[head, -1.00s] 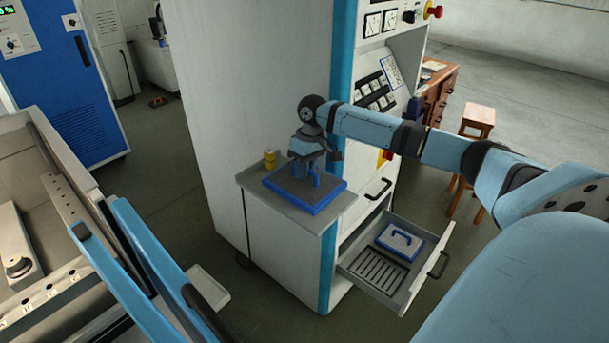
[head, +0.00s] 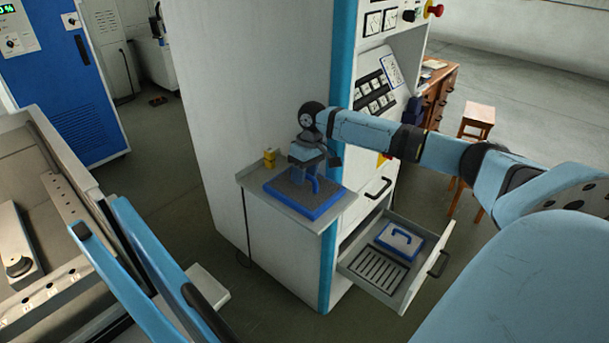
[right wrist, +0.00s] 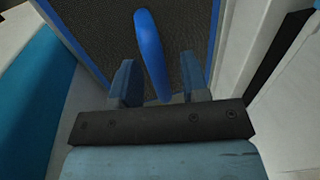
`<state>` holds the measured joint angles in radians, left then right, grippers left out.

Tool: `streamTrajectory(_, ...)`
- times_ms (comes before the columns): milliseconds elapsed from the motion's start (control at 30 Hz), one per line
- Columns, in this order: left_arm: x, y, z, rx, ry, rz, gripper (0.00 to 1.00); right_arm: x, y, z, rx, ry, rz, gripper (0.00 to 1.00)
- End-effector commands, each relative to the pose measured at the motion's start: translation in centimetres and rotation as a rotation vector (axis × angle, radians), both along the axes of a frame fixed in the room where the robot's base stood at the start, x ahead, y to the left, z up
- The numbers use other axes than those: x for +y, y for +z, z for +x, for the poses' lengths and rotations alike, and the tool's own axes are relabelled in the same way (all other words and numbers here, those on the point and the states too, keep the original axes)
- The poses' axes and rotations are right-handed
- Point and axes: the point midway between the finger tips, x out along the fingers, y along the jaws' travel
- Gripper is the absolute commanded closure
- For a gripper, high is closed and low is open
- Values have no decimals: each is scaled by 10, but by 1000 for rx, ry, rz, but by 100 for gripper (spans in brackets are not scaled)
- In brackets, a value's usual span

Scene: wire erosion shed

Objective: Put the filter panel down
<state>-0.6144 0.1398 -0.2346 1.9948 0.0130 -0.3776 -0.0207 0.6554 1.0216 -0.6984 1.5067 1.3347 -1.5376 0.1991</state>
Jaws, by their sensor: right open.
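The filter panel (head: 285,193) is a dark grey pad with a blue rim and a blue arched handle. It lies flat on a small grey shelf (head: 246,180) at the side of the white cabinet. My right gripper (head: 311,171) is just above the panel at its handle. In the right wrist view, the blue handle (right wrist: 150,50) stands between the two spread fingers (right wrist: 160,90), with a gap visible on either side. The gripper is open. My left gripper cannot be made out in the head view.
A small yellow object (head: 270,158) stands at the shelf's back edge, beside the panel. The tall white cabinet (head: 265,80) rises right behind the shelf.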

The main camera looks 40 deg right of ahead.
Motion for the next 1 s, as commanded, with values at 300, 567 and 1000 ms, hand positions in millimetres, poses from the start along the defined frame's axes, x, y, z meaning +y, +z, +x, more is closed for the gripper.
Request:
streamTrajectory(300, 0, -2, 0, -1, -1, -1, 19, -10, 50, 2, -4, 0, 0, 58)
streamTrajectory(567, 0, -3, 0, 0, -1, -1, 19, -14, 72, 2, 0, 0, 0, 58)
streamTrajectory(1000, 0, -5, -1, 3, -1, 0, 19, -14, 72, 2, 0, -1, 0, 58)
